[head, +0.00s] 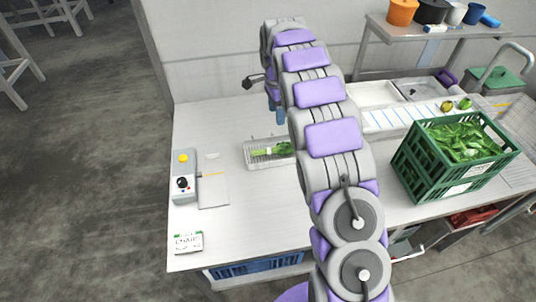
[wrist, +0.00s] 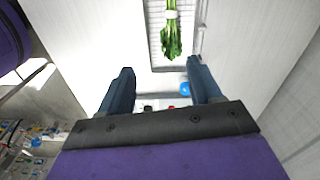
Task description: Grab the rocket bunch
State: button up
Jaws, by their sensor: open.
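The rocket bunch (head: 271,149) is a small bundle of green leaves lying in a shallow white tray (head: 252,163) near the middle of the table, partly hidden by my arm in the head view. In the wrist view the bunch (wrist: 171,34) shows a pale band around it and lies ahead of my fingers, at the top of the picture. My gripper (wrist: 160,88) is open, its two blue fingers apart with nothing between them. In the head view my gripper (head: 278,112) is mostly hidden behind my arm, beyond the tray.
A green crate (head: 417,180) full of leaves stands on the right of the table. A grey control box (head: 184,185) and a small sign card (head: 188,243) are at the left. A shelf (head: 440,45) with pots is behind. The table's front middle is clear.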

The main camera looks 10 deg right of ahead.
notch_tip(320, 180, down, 3)
jog(key=w+a+m, duration=0.1)
jog(key=w+a, duration=0.1)
jog(key=w, duration=0.1)
jog(key=b, duration=0.2)
send_over(271, 148)
jog(key=f, duration=1.2)
jog(key=shift+w+a+f, duration=0.2)
jog(key=shift+a+f, duration=0.05)
jog(key=shift+f, duration=0.15)
jog(key=shift+s+d+f+b, duration=0.1)
jog(key=shift+f+b, duration=0.15)
jog(key=shift+f, duration=0.65)
jog(key=shift+d+f+b, duration=0.15)
jog(key=shift+f+b, duration=0.15)
jog(key=shift+f, duration=0.6)
jog(key=shift+s+d+f+b, duration=0.1)
jog(key=shift+f+b, duration=0.15)
jog(key=shift+f, duration=0.65)
jog(key=shift+r, duration=0.1)
jog(key=shift+c, duration=0.2)
grip_shut()
jog(key=shift+r, duration=0.1)
